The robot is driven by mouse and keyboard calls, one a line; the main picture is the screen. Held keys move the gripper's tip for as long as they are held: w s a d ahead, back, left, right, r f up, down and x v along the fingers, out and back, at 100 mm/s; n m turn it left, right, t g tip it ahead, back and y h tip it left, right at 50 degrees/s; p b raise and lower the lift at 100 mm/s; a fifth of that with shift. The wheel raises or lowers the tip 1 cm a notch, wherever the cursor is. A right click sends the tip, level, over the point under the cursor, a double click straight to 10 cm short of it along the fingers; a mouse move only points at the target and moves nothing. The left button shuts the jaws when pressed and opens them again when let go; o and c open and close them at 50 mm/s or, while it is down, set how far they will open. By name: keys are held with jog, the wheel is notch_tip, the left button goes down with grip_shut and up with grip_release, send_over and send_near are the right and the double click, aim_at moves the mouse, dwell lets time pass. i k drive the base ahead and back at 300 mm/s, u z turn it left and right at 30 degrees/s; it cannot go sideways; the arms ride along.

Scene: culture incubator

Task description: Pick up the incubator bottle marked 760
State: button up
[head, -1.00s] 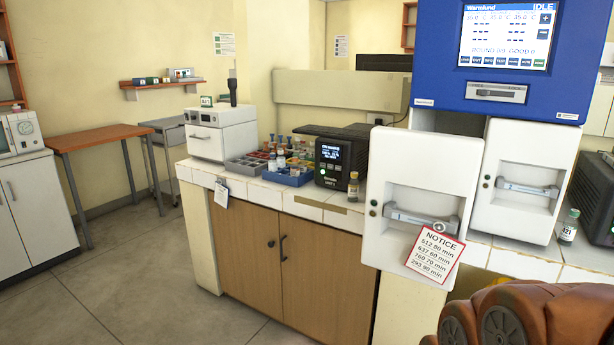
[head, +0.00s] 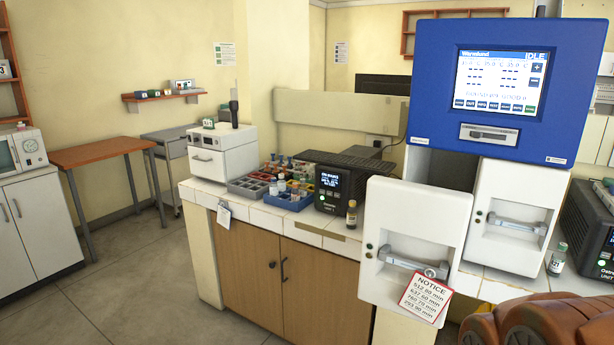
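I cannot pick out the number 760 on any bottle. Small bottles (head: 282,184) stand in a blue tray (head: 290,204). The blue-topped incubator (head: 425,120) shows IDLE on its screen. Its left white front (head: 410,225) stands forward of the right one (head: 507,215). The notice (head: 426,298) on it lists 760 with 70 min. My gripper's fingers are not in view.
A black device (head: 330,200) with a lit display sits right of the blue tray. A grey rack (head: 245,190) and a white instrument (head: 220,155) stand further left. Another dark device (head: 590,235) is at the right edge. The floor (head: 130,270) at left is clear.

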aim_at(281, 183)
jog(key=u, duration=0.75)
jog(key=i, duration=2.65)
jog(key=z, duration=0.8)
